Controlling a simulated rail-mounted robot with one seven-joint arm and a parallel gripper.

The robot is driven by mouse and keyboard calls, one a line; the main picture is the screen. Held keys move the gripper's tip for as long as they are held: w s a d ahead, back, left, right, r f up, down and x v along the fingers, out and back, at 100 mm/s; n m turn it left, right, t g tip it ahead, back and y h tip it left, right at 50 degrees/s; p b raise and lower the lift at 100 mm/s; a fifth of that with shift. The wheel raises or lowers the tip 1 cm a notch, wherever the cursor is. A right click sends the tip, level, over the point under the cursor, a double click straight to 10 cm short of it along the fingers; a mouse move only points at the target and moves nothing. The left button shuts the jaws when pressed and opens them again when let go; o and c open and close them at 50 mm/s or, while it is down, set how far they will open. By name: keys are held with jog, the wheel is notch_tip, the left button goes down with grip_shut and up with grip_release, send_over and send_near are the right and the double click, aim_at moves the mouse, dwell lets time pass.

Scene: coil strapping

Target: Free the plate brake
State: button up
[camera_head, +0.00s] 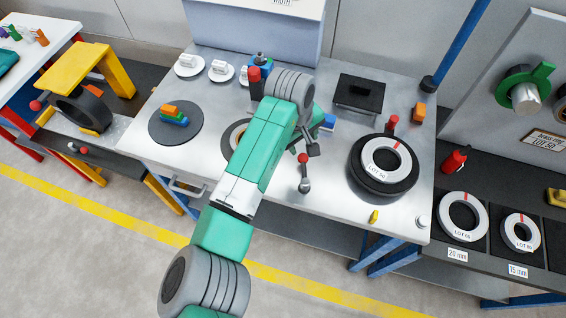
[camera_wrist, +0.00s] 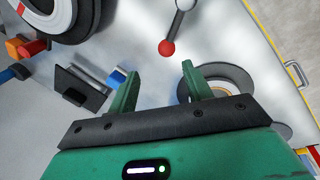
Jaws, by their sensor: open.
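A short lever with a red ball knob (camera_head: 303,158) and a grey round end (camera_head: 304,186) sits on the steel bench, right of the round plate (camera_head: 229,137); I take it as the plate brake. In the wrist view its red knob (camera_wrist: 167,48) shows just beyond and between my fingertips, apart from them. The plate also shows there (camera_wrist: 240,78), behind the right finger. My gripper (camera_wrist: 158,78) is open and empty. In the head view my arm hides much of the plate and most of the gripper. Whether the brake is engaged I cannot tell.
A coil marked LOT 50 (camera_head: 382,158) lies on a black disc at the right, with a red-topped post beside it. A black stand (camera_wrist: 80,88) and a blue block (camera_wrist: 117,76) are near my left finger. A grey disc (camera_head: 176,123) holds coloured blocks. The bench front is mostly clear.

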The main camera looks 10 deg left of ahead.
aim_at(302, 157)
jog(key=shift+g, duration=0.3)
jog(key=f+b, duration=0.1)
jog(key=f, duration=0.5)
jog(key=f+b, duration=0.1)
jog(key=f, duration=0.1)
jog(key=shift+w+d+f+b, duration=0.25)
jog(key=shift+w+f+b, duration=0.05)
jog(key=shift+f+b, duration=0.1)
jog(key=shift+c, duration=0.2)
grip_shut()
